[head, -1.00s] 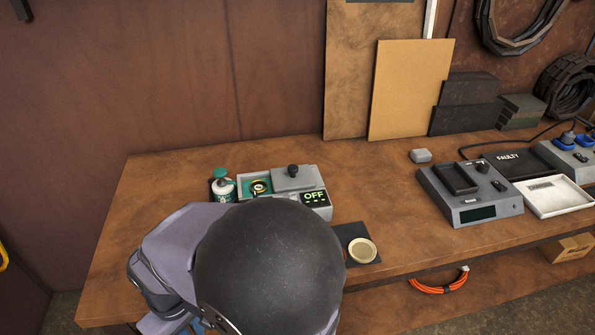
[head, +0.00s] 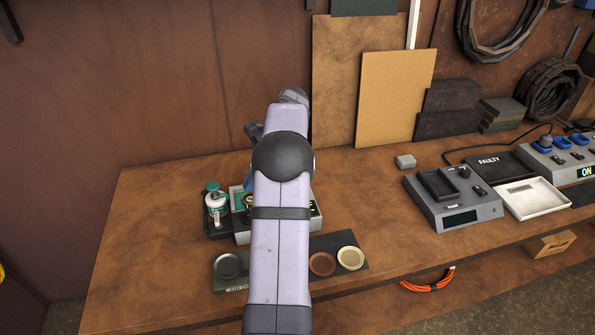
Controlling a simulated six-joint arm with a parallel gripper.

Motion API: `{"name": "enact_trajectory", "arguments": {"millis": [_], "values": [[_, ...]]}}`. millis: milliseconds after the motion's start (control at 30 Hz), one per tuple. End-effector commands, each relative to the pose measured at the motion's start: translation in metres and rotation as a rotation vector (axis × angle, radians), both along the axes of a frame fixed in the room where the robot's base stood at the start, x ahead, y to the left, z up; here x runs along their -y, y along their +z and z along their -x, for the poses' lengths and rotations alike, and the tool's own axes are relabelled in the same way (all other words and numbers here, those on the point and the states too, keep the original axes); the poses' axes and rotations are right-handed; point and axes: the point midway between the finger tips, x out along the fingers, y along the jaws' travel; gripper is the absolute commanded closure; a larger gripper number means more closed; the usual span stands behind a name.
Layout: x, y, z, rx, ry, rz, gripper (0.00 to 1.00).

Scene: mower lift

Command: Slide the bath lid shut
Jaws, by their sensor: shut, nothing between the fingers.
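The bath (head: 243,238) is a grey box on the bench, left of centre in the head view. My arm (head: 280,240) crosses in front of it and hides most of it. A strip of its green interior (head: 237,199) shows to the left of my arm, so that side is uncovered. The lid and its knob are hidden behind my arm. My arm reaches up past the bath, with its wrist (head: 292,96) in front of the back wall. The gripper's fingertips are not visible behind the arm.
A white and green bottle (head: 217,206) stands in a dark holder close left of the bath. A dark round dish (head: 228,265), a brown dish (head: 322,264) and a cream dish (head: 349,258) lie in front.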

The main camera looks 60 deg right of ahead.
Motion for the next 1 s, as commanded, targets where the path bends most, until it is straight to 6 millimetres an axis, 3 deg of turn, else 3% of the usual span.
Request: {"name": "enact_trajectory", "arguments": {"millis": [33,200,400,633,1000], "values": [[0.03,0.006,0.017,0.01,-0.1,-0.033,1.0],[0.1,0.02,0.075,0.05,-0.387,-0.146,1.0],[0.145,0.03,0.138,0.091,-0.605,-0.239,1.0],[0.159,0.034,0.168,0.111,-0.695,-0.28,1.0],[0.158,0.028,0.164,0.112,-0.698,-0.283,1.0]]}}
